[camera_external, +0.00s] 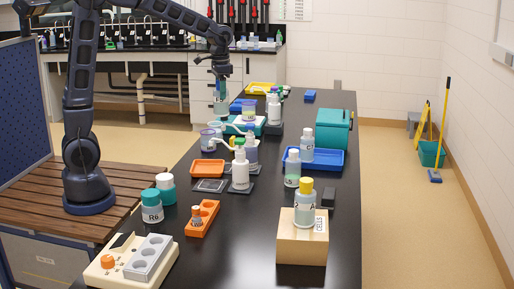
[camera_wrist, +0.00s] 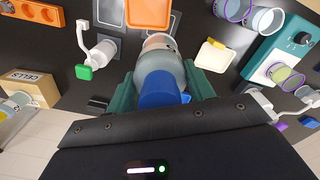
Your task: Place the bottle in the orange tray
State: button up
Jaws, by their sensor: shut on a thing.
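The orange tray (camera_external: 207,168) lies flat on the black table, left of centre, and looks empty. In the wrist view the orange tray (camera_wrist: 148,12) is at the top edge, partly cut off, beyond the held bottle. My gripper (camera_external: 221,91) is raised over the far left part of the table, pointing down. Its teal fingers (camera_wrist: 160,78) are shut on a pale bottle with a blue cap (camera_wrist: 160,88). The bottle (camera_external: 221,106) hangs between the fingers in the external view. How far its base is from the surface is unclear.
A white pump bottle (camera_external: 240,170) stands right of the orange tray. A blue tray (camera_external: 334,166) with a bottle and a teal box (camera_external: 334,128) are on the right. Cups (camera_external: 207,138) and a teal device (camera_wrist: 297,40) crowd the far side. A yellow-capped bottle (camera_external: 305,204) stands on a box.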

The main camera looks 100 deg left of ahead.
jog(key=s+d+f+m, duration=0.1)
jog(key=s+d, duration=0.4)
notch_tip(320, 180, down, 20)
dwell(0.6)
jog(key=shift+f, duration=0.1)
jog(key=o, duration=1.5)
jog(key=shift+c, duration=0.2)
notch_tip(320, 180, up, 12)
